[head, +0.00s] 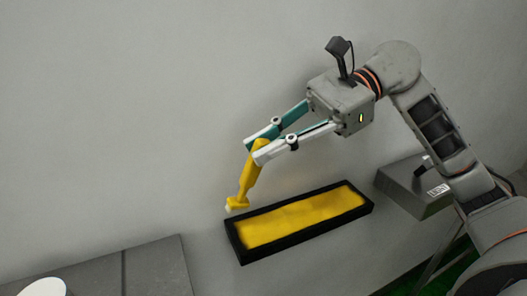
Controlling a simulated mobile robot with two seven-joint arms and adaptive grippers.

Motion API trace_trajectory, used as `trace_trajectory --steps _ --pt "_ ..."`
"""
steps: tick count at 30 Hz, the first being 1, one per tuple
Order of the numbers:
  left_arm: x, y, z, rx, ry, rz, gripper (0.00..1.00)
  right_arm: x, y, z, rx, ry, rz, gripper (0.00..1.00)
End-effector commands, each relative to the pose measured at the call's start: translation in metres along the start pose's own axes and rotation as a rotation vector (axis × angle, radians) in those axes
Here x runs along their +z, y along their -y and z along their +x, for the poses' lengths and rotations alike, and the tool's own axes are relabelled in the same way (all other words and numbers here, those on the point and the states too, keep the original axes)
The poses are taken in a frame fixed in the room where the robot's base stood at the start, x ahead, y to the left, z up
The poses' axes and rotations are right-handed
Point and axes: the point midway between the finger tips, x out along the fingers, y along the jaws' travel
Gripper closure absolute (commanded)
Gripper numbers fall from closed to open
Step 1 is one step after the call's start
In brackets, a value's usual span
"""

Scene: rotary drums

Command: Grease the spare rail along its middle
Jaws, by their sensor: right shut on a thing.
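My right gripper (254,147) is shut on a yellow hand tool (247,178), near its upper end. The tool hangs down, tilted, with its wider, pale-tipped end lowest. That end is just above the left end of a long black-rimmed tray or channel (305,237) in the picture; I cannot tell its height above it. The channel holds a yellow filling (300,217) with an uneven top. I cannot tell whether this channel is the spare rail, and no other rail is plain to see. My left gripper is out of view.
A grey box (405,191) with a small label stands right of the channel, behind my right arm. A grey surface (150,270) with a white round thing (45,288) is at the lower left. Green floor shows at the lower right. A plain pale grey surface surrounds the channel.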

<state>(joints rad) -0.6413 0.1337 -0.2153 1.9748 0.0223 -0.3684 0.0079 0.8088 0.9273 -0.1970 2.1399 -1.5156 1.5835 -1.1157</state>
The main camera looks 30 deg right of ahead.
Motion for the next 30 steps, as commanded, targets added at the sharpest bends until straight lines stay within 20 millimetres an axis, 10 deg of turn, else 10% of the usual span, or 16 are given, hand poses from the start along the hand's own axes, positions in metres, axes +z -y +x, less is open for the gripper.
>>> trace_trajectory --steps 30 --pt "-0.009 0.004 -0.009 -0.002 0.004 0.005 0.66 0.032 -0.004 -0.018 -0.004 -0.001 0.001 1.0"
